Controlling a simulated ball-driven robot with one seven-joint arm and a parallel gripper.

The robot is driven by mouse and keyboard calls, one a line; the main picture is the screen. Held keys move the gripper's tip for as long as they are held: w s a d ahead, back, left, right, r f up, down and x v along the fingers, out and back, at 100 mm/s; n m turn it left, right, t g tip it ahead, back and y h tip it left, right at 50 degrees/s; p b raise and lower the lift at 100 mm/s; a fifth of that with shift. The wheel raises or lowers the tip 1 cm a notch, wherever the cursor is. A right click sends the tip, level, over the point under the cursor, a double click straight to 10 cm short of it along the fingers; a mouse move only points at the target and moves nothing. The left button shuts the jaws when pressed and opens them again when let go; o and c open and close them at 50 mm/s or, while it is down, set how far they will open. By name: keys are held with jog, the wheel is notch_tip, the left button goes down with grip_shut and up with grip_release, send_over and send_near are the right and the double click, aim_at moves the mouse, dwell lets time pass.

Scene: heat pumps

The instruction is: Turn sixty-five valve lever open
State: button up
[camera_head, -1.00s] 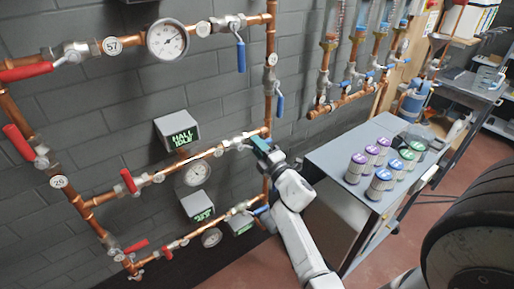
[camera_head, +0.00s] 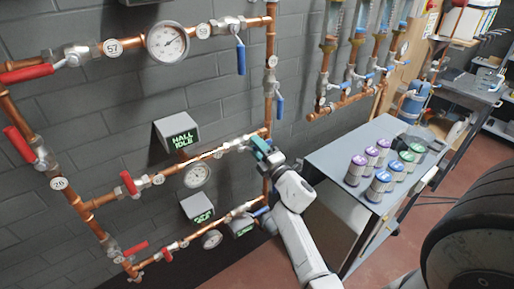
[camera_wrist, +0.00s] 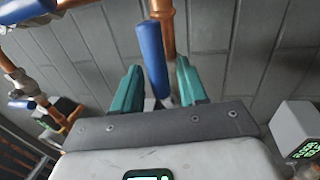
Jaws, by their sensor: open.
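My gripper (camera_head: 262,150) is at the right end of the middle copper pipe, by the vertical pipe. In the wrist view, its two teal fingers (camera_wrist: 158,82) are apart, with a blue valve lever (camera_wrist: 151,50) running between them. I cannot tell whether either finger touches the lever. In the head view my gripper hides most of this lever. No tag reading sixty-five is legible, so I cannot confirm the number of this valve. Another blue lever (camera_head: 280,106) hangs on the vertical pipe above my gripper.
A pressure gauge (camera_head: 167,42) and a blue lever (camera_head: 240,57) are on the top pipe. A display box (camera_head: 177,133) sits on the wall left of my gripper. A grey cabinet (camera_head: 335,160) with several capped jars stands close to the right of my arm.

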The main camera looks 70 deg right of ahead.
jog(key=b+v, duration=0.2)
jog(key=v, duration=0.8)
jog(key=shift+s+a+b, duration=0.25)
jog(key=shift+s+b, duration=0.05)
jog(key=shift+s, duration=0.05)
jog(key=w+a+f+m+g+y, duration=0.1)
jog(key=a+f+m+g+y, duration=0.3)
jog(key=a+f+m+g, duration=0.7)
jog(key=s+a+f+g+y, duration=0.1)
jog(key=s+a+y, duration=0.1)
jog(key=a, duration=0.4)
jog(key=s+a+f+m+g+y, duration=0.1)
jog(key=s+a+g+y, duration=0.1)
jog(key=s+a, duration=0.2)
jog(key=s+a+f+g+y, duration=0.2)
jog(key=s+a, duration=0.1)
jog(key=a, duration=0.5)
jog(key=shift+a+m, duration=0.2)
jog(key=shift+m, duration=0.1)
